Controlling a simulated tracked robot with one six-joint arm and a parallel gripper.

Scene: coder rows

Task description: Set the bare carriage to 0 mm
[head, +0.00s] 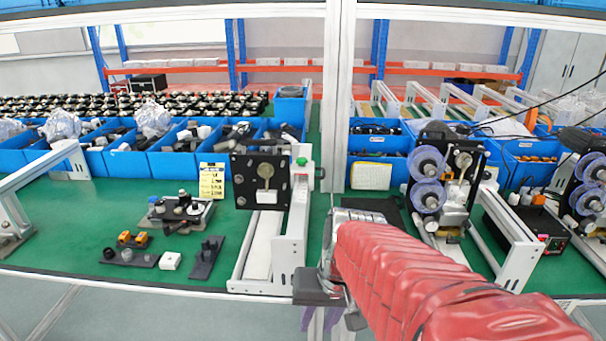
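The bare carriage is a black square plate (242,193) with a round tan disc and short stem on its face, and no reels. It stands upright at a white linear rail frame (289,235) on the green bench, left of centre. A green knob (301,161) sits at the top of the white block to its right. No scale or position reading is legible. My gripper (328,306) is at the bench's front edge, right of and in front of the rail, apart from the plate. My red-sleeved arm comes from the lower right. Its fingers are partly hidden, so open or shut is unclear.
A second carriage with purple reels (428,178) stands on a rail to the right. A white post (335,100) rises behind my gripper. Loose fixtures (180,210) lie left of the rail. Blue bins (178,160) line the back. A yellow card (212,180) stands beside the plate.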

